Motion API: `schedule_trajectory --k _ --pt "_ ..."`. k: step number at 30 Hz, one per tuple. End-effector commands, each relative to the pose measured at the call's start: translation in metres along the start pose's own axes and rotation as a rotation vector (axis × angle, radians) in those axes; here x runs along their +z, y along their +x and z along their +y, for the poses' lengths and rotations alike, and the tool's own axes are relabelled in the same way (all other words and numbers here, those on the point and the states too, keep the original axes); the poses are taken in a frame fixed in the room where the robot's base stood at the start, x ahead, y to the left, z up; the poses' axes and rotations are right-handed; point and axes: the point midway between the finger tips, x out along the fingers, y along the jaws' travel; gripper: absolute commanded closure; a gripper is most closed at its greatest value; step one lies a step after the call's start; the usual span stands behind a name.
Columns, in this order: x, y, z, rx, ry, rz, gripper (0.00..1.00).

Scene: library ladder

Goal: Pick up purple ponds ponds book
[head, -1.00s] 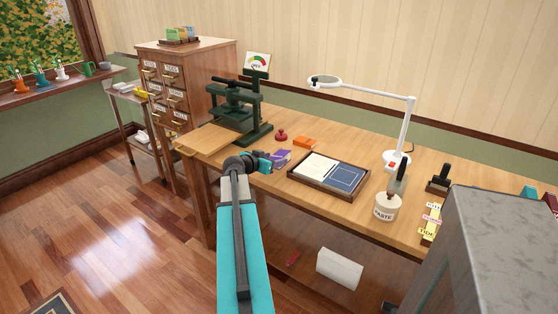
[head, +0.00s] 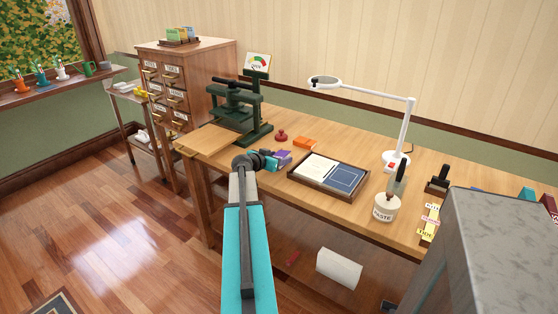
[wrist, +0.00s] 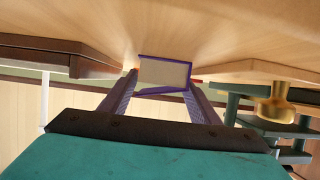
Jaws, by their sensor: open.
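The purple book (head: 283,157) lies on the wooden table between the green press and the tray. In the wrist view the book (wrist: 164,73) shows its pale page block edged by purple covers. My gripper (head: 272,160) is at the book's near left side in the head view. In the wrist view my gripper (wrist: 162,92) is open, with one finger on each side of the book's near end. I cannot tell whether the fingers touch the book. The book's title is not readable.
The green press (head: 238,110) stands to the left. An orange block (head: 305,142) and a red stamp (head: 281,136) lie behind the book. A dark tray (head: 296,181) with papers is to the right. A white lamp (head: 397,160) and paste jar (head: 386,207) stand farther right.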

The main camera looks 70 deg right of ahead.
Motion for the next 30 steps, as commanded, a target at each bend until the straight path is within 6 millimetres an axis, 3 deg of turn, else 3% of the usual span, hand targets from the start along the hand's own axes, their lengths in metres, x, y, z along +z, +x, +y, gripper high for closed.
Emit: schedule_trajectory --k 7,25,30 --pt "-0.001 0.019 0.000 0.001 0.001 0.000 0.44" --pt "0.000 0.019 0.000 0.000 0.001 0.000 0.44" --pt "0.000 0.019 0.000 0.000 0.001 0.000 0.72"
